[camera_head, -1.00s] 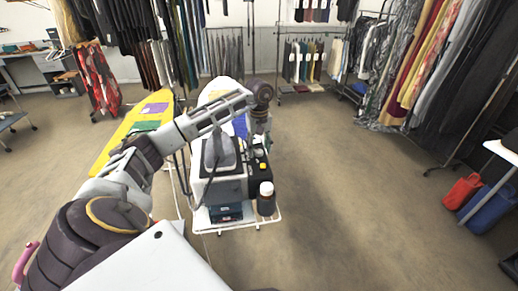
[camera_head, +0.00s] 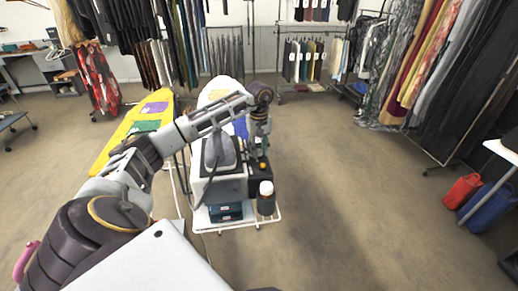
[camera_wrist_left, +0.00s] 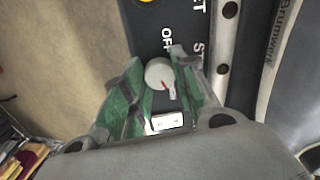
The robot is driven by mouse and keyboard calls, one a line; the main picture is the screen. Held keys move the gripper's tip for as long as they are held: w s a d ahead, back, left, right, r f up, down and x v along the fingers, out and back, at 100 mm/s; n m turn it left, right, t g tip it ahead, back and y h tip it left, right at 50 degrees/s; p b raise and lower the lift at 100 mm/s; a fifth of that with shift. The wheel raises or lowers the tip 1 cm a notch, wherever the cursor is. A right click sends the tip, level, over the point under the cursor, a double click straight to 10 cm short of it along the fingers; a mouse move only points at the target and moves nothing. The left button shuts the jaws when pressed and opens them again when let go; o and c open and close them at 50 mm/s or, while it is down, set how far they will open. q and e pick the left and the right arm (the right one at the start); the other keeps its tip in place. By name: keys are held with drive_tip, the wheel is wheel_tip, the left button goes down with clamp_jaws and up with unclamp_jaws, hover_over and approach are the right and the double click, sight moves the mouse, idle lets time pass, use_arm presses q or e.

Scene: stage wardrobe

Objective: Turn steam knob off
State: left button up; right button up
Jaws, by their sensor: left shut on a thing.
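The steam knob (camera_wrist_left: 159,73) is a small round pale knob with a red mark on a dark panel. It shows in the left wrist view between the green-padded fingers of my left gripper (camera_wrist_left: 155,62), which is shut on it. The red mark is on the knob's lower side, away from the printed "OFF" lettering (camera_wrist_left: 167,38). In the head view my left gripper (camera_head: 260,142) points down at the back right of the steam station (camera_head: 222,187). The knob is hidden there by the gripper. My right gripper is not in view.
A grey iron (camera_head: 220,151) rests on the station. A yellow ironing board (camera_head: 125,128) is to the left. Open floor (camera_head: 360,200) lies to the right.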

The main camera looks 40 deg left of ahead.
use_arm(q)
drive_tip(key=shift+n, duration=0.5)
drive_tip(key=n, duration=0.9)
drive_tip(key=shift+n, duration=0.4)
drive_tip(key=n, duration=0.3)
drive_tip(key=shift+n, duration=0.3)
drive_tip(key=n, duration=0.6)
drive_tip(key=shift+n, duration=0.4)
drive_tip(key=n+p, duration=0.1)
drive_tip(key=n, duration=0.5)
drive_tip(key=shift+r+n, duration=0.1)
drive_tip(key=shift+n, duration=0.2)
drive_tip(key=shift+o, duration=0.2)
drive_tip(key=shift+c, duration=0.2)
drive_tip(key=o, duration=1.1)
drive_tip(key=shift+c, duration=0.2)
